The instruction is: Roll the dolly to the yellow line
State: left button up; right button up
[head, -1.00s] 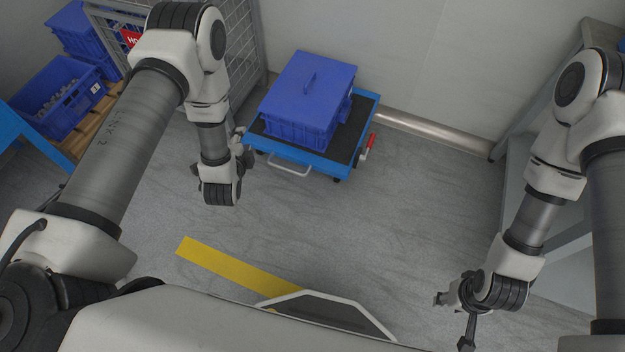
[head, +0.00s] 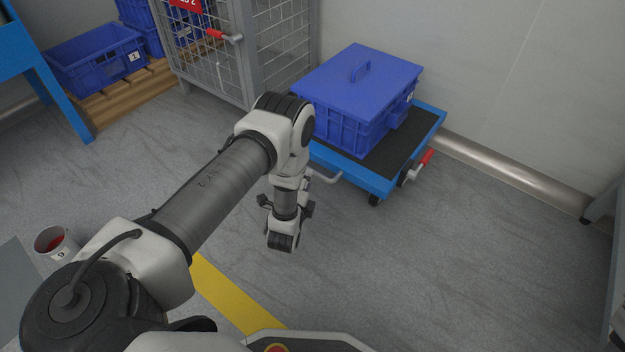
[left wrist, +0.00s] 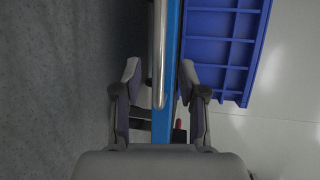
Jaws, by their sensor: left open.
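The dolly (head: 372,182) is a blue-framed platform with a black top, standing on the floor by the wall. It bears a blue lidded crate (head: 355,90). Its grey handle bar (head: 326,179) sticks out on the near left side. My open left gripper (head: 307,187) is at this handle, its fingers partly hidden behind my wrist. In the left wrist view, the handle bar (left wrist: 158,60) runs between the spread fingers of the gripper (left wrist: 160,78); I cannot tell whether they touch. The yellow line (head: 230,296) lies on the floor nearer my base, partly hidden by my arm and body. My right gripper is out of view.
A red-handled lever (head: 424,161) sticks out at the dolly's right corner. A wire cage (head: 283,40) stands behind left. Blue crates (head: 95,65) sit on a wooden pallet (head: 125,95). Floor between dolly and line is clear.

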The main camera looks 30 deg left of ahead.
pick_arm(q)
jog(key=b+x, duration=0.1)
jog(key=x, duration=0.1)
jog(key=b+x, duration=0.1)
jog(key=x, duration=0.2)
jog(key=shift+s+f+b, duration=0.1)
jog(key=shift+f+b, duration=0.1)
jog(key=shift+b, duration=0.15)
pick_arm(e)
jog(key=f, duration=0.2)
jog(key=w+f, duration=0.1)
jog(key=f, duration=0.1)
pick_arm(q)
jog(key=shift+w+a+r, duration=0.1)
jog(key=shift+w, duration=0.25)
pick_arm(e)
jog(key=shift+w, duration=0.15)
pick_arm(q)
grip_shut()
jog(key=shift+s, duration=0.15)
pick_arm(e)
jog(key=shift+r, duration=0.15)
